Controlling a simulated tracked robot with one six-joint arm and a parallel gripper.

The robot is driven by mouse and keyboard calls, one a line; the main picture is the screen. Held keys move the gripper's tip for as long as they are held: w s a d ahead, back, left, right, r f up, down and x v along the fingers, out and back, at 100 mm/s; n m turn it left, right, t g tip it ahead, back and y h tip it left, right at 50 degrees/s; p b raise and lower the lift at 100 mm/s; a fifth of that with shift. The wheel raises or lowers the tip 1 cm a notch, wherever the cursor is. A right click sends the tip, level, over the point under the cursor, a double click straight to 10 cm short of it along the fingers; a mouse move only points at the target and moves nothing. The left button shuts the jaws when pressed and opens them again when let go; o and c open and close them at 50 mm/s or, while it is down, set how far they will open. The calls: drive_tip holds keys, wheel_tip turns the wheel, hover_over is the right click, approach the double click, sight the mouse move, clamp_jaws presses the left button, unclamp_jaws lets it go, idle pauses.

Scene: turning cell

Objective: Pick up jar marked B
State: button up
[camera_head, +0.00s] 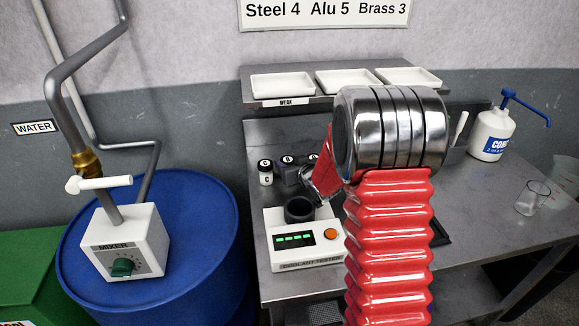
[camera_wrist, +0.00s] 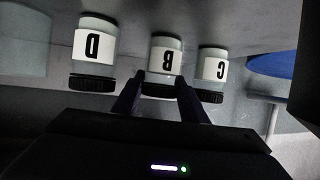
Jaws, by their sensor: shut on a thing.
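Jar B (camera_wrist: 166,60), with a white label and a dark lid, stands between two similar jars and looks upside down in the wrist view. My gripper (camera_wrist: 161,80) is shut on jar B, with one finger on each side of its lid. Jar D (camera_wrist: 93,46) is on the left of it and jar C (camera_wrist: 212,68) close on the right; the fingers are apart from both labels. In the head view jar C (camera_head: 265,173) shows clearly at the bench's left, while my arm and gripper partly cover the jars beside it.
A coolant tester (camera_head: 300,246) with a dark cup (camera_head: 299,209) stands in front of the jars. White trays (camera_head: 283,86) sit on the shelf behind. A blue drum (camera_head: 190,225) with a mixer (camera_head: 125,243) is at left. A concentrate bottle (camera_head: 491,135) and a glass beaker (camera_head: 532,197) stand at right.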

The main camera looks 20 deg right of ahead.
wheel_tip(320, 180, up, 10)
idle(0.6)
idle(0.4)
